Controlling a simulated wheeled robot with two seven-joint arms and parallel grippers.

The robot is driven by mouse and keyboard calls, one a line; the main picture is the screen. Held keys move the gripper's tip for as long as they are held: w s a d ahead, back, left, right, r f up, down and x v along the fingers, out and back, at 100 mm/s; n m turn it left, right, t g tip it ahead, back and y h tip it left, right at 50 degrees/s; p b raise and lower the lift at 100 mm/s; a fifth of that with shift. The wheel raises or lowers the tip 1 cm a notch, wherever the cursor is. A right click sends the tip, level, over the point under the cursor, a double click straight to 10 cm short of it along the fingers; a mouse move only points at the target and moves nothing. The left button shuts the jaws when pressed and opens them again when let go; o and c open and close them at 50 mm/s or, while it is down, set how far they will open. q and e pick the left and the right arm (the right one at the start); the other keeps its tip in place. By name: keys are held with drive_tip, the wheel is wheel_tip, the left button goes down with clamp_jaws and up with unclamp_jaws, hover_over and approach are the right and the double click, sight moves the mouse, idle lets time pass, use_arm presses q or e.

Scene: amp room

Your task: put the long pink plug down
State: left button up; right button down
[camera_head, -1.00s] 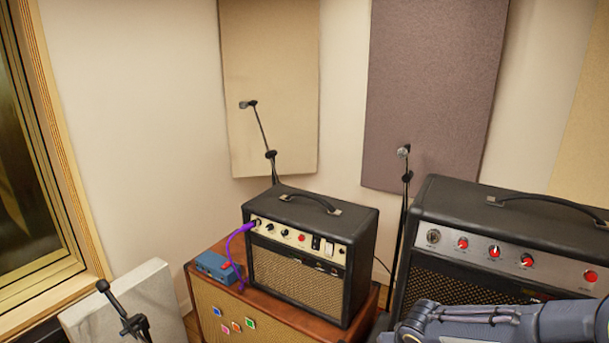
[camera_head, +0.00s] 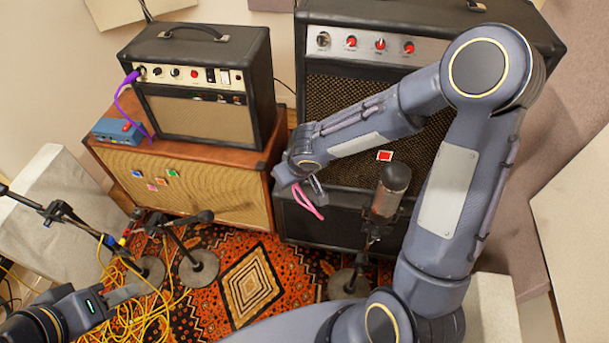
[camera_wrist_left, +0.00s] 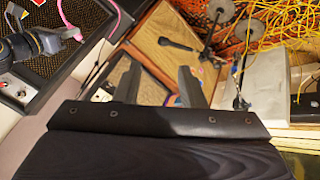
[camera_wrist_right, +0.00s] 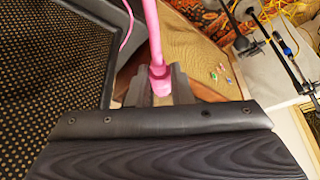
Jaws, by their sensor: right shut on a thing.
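The long pink plug (camera_wrist_right: 161,78) is between the fingers of my right gripper (camera_wrist_right: 160,88) in the right wrist view. Its pink cable (camera_head: 308,202) hangs in a loop below that gripper (camera_head: 312,188) in the head view, in front of the big black amp's lower part. The plug's tip is hidden by the fingers. The cable also shows in the left wrist view (camera_wrist_left: 122,17). My left gripper (camera_head: 122,294) is low at the left in the head view, away from the plug. Its fingers stand apart and empty in the left wrist view (camera_wrist_left: 157,85).
A small amp (camera_head: 200,55) with a purple cable (camera_head: 119,98) and a blue pedal (camera_head: 117,131) stand on a wooden cabinet (camera_head: 215,190). The big amp (camera_head: 330,85) is at the right. Microphone stands (camera_head: 198,266) and yellow cables (camera_head: 150,310) crowd the patterned rug (camera_head: 250,285).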

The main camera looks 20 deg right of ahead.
use_arm(q)
drive_tip(key=shift+o, duration=1.1)
drive_tip(key=w+r+m+g, duration=0.2)
drive_tip(key=w+r+m, duration=0.4)
drive_tip(key=w+m, duration=0.25)
drive_tip(key=w+d+r+m+g, duration=0.1)
drive_tip(key=w+d+m+g, duration=0.1)
drive_tip(key=w+d+m, duration=0.5)
drive_tip(key=w+d+r+m+g, duration=0.1)
drive_tip(key=w+d+m, duration=0.1)
drive_tip(key=w+m, duration=0.55)
drive_tip(key=w+d+f+m+g, duration=0.3)
drive_tip(key=w+d+f+m, duration=0.4)
drive_tip(key=w+d, duration=0.2)
drive_tip(key=x, duration=1)
drive_tip(key=shift+w+d+f+h, duration=0.15)
drive_tip(key=shift+d+f+h, duration=0.1)
drive_tip(key=shift+d+h, duration=0.2)
use_arm(e)
drive_tip(key=w+a+r+n+y, duration=0.1)
drive_tip(key=w+a+r+n, duration=0.2)
drive_tip(key=a, duration=0.7)
wheel_tip(320, 180, up, 4)
drive_tip(key=n, duration=0.2)
drive_tip(key=shift+n+g+y, duration=0.3)
drive_tip(key=shift+g+y, duration=0.1)
use_arm(q)
drive_tip(key=shift+c, duration=0.5)
use_arm(e)
drive_tip(key=shift+a, duration=0.1)
